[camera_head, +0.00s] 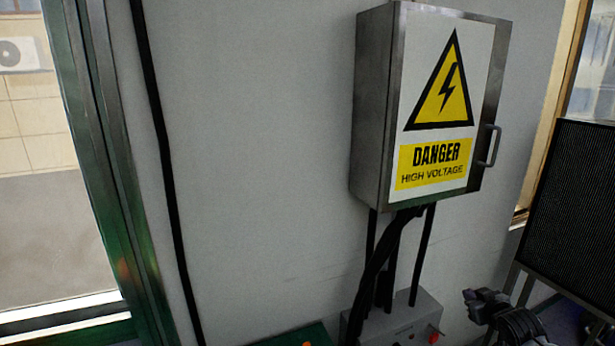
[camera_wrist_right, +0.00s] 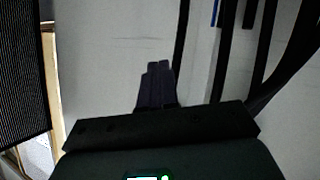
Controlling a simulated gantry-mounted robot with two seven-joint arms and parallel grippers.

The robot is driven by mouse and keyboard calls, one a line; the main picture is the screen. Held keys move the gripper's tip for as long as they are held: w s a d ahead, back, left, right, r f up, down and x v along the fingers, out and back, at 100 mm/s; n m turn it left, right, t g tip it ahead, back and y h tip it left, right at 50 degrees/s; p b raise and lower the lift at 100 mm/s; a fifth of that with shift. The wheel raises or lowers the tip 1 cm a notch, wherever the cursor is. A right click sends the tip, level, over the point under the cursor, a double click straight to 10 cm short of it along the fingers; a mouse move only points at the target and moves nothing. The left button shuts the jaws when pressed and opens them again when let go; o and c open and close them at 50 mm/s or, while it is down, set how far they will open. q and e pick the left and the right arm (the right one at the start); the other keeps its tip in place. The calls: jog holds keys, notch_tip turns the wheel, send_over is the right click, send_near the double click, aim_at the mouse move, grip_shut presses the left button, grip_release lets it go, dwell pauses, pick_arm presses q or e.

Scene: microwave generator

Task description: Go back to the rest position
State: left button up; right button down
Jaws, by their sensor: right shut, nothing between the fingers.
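My right gripper (camera_head: 478,300) shows at the lower right of the head view, in front of the wall and right of the grey control box. In the right wrist view the same gripper (camera_wrist_right: 157,70) has its dark fingers together, with nothing between them. Its fingers point toward bare wall. My left gripper is not in view.
A metal high-voltage cabinet (camera_head: 372,110), door shut, hangs on the grey wall (camera_head: 270,130). Black cables run from it to a grey control box (camera_head: 413,322) with a red knob. A dark screen (camera_head: 575,200) stands at right. Black cables (camera_wrist_right: 233,60) also show in the wrist view.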

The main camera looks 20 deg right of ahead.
jog(key=s+a+f+n+g+y, duration=0.1)
jog(key=s+a+f+n+g, duration=0.1)
jog(key=s+a+f, duration=0.7)
jog(key=s+a+f+n+g+y, duration=0.15)
jog(key=s+a+f, duration=0.25)
jog(key=a+f, duration=0.85)
jog(key=s+a+g+y, duration=0.2)
jog(key=s+a+g, duration=0.2)
jog(key=s+a, duration=1.3)
jog(key=s+a+r+p, duration=0.1)
jog(key=a+r+p, duration=0.1)
jog(key=r+p, duration=1.2)
jog(key=a+r+p, duration=0.2)
jog(key=r+p, duration=1.3)
jog(key=r, duration=0.5)
jog(key=shift+s+a+g+y, duration=0.35)
jog(key=shift+g, duration=0.1)
